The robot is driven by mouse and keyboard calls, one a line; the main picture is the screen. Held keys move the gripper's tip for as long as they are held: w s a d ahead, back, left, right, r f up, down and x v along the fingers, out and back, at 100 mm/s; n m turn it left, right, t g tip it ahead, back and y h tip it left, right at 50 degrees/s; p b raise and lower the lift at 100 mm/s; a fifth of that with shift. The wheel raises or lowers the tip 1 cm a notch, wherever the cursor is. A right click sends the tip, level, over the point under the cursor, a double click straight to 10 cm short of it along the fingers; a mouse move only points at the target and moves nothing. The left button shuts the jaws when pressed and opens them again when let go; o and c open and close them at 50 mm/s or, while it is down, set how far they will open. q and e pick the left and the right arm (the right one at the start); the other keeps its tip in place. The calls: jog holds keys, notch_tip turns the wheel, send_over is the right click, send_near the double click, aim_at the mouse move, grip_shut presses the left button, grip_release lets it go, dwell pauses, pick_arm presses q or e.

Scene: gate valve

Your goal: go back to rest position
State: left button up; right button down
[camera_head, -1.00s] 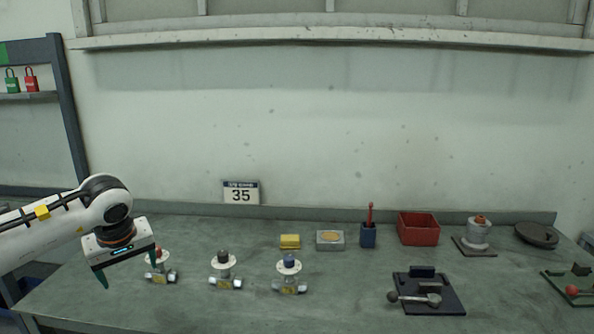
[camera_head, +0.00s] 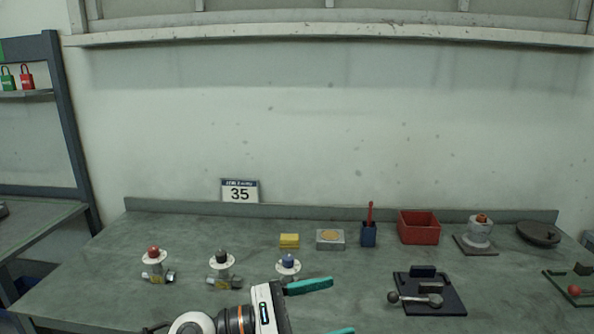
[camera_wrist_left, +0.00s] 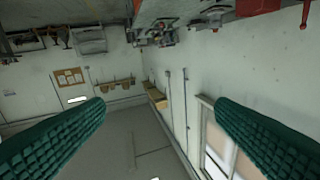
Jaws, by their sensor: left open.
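My left gripper (camera_head: 325,308) is at the bottom centre of the head view, low over the table's front part, pointing right. Its two green fingers are apart with nothing between them. In the left wrist view the fingers (camera_wrist_left: 155,135) are also wide apart, with the room's floor and walls behind. The gripper partly covers the blue-knobbed valve (camera_head: 288,265). The red-knobbed valve (camera_head: 155,265) and the black-knobbed valve (camera_head: 222,263) stand to its left. My right gripper is not seen.
The grey-green table (camera_head: 345,285) carries a yellow block (camera_head: 289,241), a grey box (camera_head: 330,240), a blue holder (camera_head: 368,235), a red bin (camera_head: 418,228) and a black plate with a lever (camera_head: 430,292). A sign reading 35 (camera_head: 240,191) stands at the back.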

pick_arm(q)
jog(key=w+a+n+t+y, duration=0.2)
jog(key=a+n+t+y, duration=0.2)
jog(key=n+t, duration=0.65)
jog(key=w+a+n+t+y, duration=0.2)
jog(key=a+n+t+y, duration=0.25)
jog(key=n, duration=1.15)
jog(key=s+a+f+n+g+y, duration=0.2)
jog(key=a+f+n+y, duration=0.35)
jog(key=f+n, duration=0.25)
jog(key=s+a+f+n+g+y, duration=0.2)
jog(key=a+f+n+g+y, duration=0.15)
jog(key=a+f+n, duration=0.35)
jog(key=s+a+f+n+g, duration=0.2)
jog(key=s+f+n+g, duration=0.3)
jog(key=s+f, duration=0.45)
jog(key=s+a+f+n+g, duration=0.2)
jog(key=s+f+n+g, duration=0.35)
jog(key=s, duration=0.65)
notch_tip(320, 180, down, 27)
jog(key=s+m, duration=0.1)
jog(key=s, duration=0.1)
jog(key=s+a+f+g+y, duration=0.1)
jog(key=s+a+f+g, duration=0.1)
jog(key=s+f, duration=1.2)
jog(key=shift+s+a+f, duration=0.25)
jog(key=shift+s+a, duration=0.05)
jog(key=shift+s, duration=0.3)
